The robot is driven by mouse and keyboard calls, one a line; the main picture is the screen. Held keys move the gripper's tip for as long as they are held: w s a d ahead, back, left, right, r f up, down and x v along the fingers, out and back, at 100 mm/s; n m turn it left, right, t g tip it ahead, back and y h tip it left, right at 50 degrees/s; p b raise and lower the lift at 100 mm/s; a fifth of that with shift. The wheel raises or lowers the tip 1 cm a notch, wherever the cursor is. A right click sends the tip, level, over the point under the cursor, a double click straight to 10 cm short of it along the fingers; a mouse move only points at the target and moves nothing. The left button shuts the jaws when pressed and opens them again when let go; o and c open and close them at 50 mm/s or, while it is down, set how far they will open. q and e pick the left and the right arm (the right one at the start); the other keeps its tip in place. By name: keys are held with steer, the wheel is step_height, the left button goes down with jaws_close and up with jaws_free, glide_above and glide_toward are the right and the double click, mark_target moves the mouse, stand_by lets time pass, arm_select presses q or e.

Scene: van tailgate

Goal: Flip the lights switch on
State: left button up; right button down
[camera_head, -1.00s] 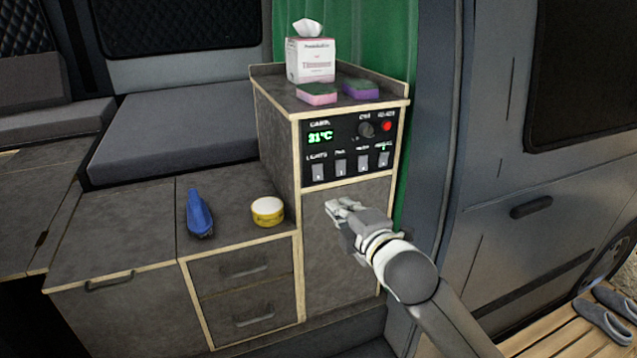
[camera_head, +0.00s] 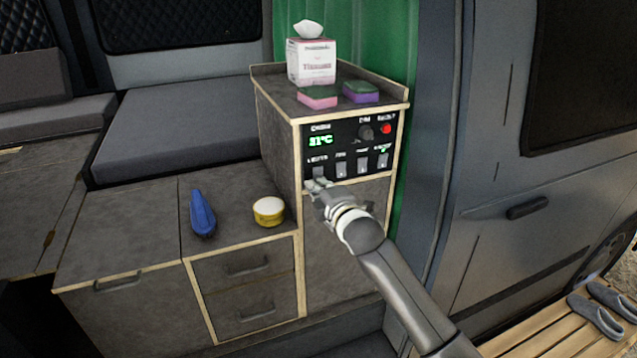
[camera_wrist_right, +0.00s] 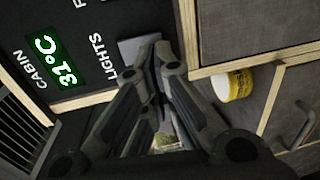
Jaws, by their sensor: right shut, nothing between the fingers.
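The black control panel (camera_head: 350,147) is on the front of the tall cabinet. It has a green 31°C display (camera_head: 320,140) and a row of rocker switches. The lights switch (camera_head: 319,171) is the leftmost of the row, under its label. My right gripper (camera_head: 316,186) is shut and empty, with its fingertips at the lower part of the lights switch. In the right wrist view the grey lights switch (camera_wrist_right: 136,46) shows just beyond the fingertips, which partly cover it. I cannot tell whether they touch it. My left gripper is not in view.
A tissue box (camera_head: 311,62) and two sponges (camera_head: 318,97) sit on the cabinet top. A yellow tin (camera_head: 268,211) and a blue object (camera_head: 201,214) are on the lower counter to the left. Other switches (camera_head: 341,169) sit close to the right of the lights switch.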

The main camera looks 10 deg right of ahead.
steer(key=shift+w, duration=0.25)
steer(key=shift+f, duration=0.1)
steer(key=shift+w+a+t+b, duration=0.1)
steer(key=shift+w+t+b, duration=0.3)
steer(key=shift+b, duration=0.75)
steer(key=shift+s+f, duration=0.1)
